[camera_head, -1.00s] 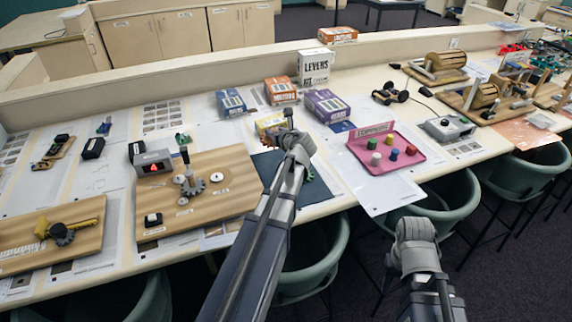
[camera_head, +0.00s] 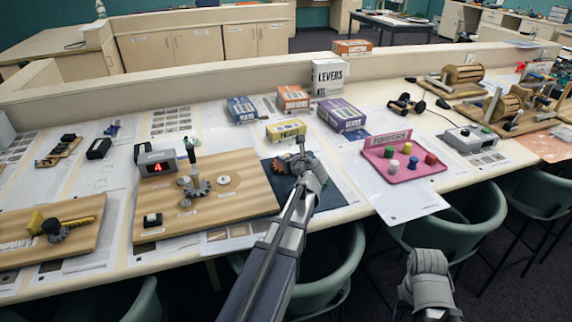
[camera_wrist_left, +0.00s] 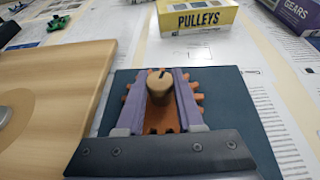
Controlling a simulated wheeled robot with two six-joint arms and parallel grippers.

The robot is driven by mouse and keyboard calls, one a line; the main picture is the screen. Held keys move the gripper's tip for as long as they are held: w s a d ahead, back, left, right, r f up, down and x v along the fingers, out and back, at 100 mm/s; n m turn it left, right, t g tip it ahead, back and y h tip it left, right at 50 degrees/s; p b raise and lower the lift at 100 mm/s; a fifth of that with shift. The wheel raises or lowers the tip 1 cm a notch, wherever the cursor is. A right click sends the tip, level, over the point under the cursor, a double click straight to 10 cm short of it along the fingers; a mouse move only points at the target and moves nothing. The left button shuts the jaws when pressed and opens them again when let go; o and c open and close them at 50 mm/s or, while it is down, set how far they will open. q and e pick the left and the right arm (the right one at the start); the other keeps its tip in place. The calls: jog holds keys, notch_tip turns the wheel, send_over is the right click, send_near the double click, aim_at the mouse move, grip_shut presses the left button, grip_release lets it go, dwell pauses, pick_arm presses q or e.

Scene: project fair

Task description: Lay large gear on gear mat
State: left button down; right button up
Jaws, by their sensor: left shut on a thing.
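My left gripper (camera_head: 297,153) is over the dark gear mat (camera_head: 331,192), right of the wooden gear board. In the left wrist view its two fingers (camera_wrist_left: 159,82) are shut on the knob of an orange toothed gear (camera_wrist_left: 160,120). The gear lies flat over the dark mat (camera_wrist_left: 235,95); I cannot tell whether it touches it. The gear shows partly in the head view (camera_head: 283,168), beside the gripper. My right arm is at the lower right of the head view, beyond the table edge; its fingers do not show.
The wooden board (camera_head: 240,192) with small gears is just left of the mat. A yellow pulleys box (camera_head: 286,131) stands behind it. A pink tray (camera_head: 400,170) with several coloured pegs is to the right. Chairs stand along the front edge.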

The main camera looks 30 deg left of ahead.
pick_arm(q)
jog(key=shift+f, duration=0.15)
jog(key=c, duration=0.5)
grip_release()
jog(key=shift+c, duration=0.2)
jog(key=shift+s+d+r+p, duration=0.15)
jog(key=shift+r+p, duration=0.15)
jog(key=shift+r, duration=0.05)
jog(key=p+v, duration=0.4)
jog(key=v, duration=0.6)
jog(key=shift+s+d, duration=0.1)
jog(key=shift+s, duration=0.05)
jog(key=shift+s+d+r, duration=0.15)
jog(key=shift+s+d, duration=0.15)
jog(key=shift+d, duration=0.2)
